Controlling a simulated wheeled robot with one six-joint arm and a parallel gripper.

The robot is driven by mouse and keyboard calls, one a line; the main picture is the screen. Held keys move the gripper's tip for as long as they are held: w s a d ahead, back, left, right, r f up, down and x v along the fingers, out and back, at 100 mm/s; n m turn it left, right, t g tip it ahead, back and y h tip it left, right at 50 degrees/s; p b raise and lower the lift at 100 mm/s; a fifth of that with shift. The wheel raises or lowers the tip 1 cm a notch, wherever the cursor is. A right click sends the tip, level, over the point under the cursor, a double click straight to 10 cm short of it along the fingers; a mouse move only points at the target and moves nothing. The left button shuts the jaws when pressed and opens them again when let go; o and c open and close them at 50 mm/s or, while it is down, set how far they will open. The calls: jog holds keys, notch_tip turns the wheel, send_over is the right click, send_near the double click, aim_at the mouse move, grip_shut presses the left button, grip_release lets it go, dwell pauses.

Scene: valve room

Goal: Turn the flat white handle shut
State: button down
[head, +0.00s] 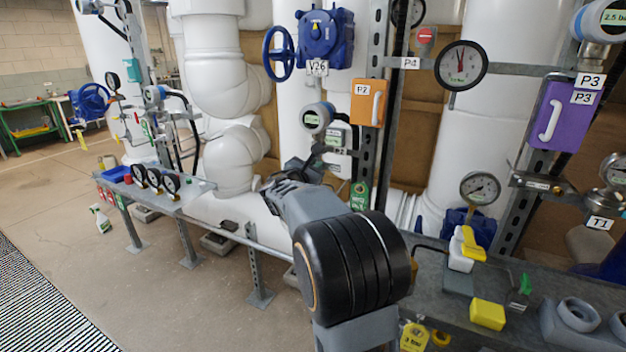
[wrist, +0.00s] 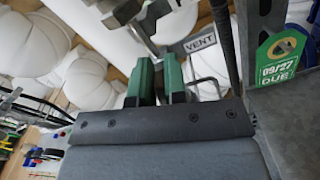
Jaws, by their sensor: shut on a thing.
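My gripper (head: 318,160) reaches into the pipework left of centre in the head view, just below a grey gauge body.
A metal upright with a green 09/27 tag (wrist: 284,58) stands close on the right of my gripper. An orange P2 box (head: 367,104) hangs above right. A grey bench (head: 455,312) holds a yellow block (head: 487,314).

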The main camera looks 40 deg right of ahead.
jog(key=m+b, duration=0.1)
jog(key=b, duration=0.1)
jog(key=m+b, duration=0.1)
jog(key=f+m+b, duration=0.1)
jog(key=b, duration=0.1)
jog(key=shift+s+d+m+b, duration=0.1)
jog(key=shift+s+m+b, duration=0.2)
jog(key=shift+m, duration=0.1)
jog(key=m+b, duration=0.2)
jog(key=b, duration=0.1)
jog(key=m+b, duration=0.1)
jog(key=b, duration=0.1)
jog(key=shift+s+d+f+m, duration=0.15)
jog(key=shift+f+m, duration=0.1)
jog(key=shift+m, duration=0.05)
jog(key=m+b, duration=0.1)
jog(key=b, duration=0.1)
jog(key=m+b, duration=0.3)
jog(key=b, duration=0.1)
jog(key=shift+s+f+m, duration=0.1)
jog(key=shift+f+m, duration=0.15)
jog(key=shift+m, duration=0.15)
jog(key=shift+m+b, duration=0.8)
jog(key=shift+b, duration=0.15)
jog(key=shift+m, duration=0.3)
jog(key=c, duration=1.2)
grip_release()
jog(key=shift+o, duration=0.2)
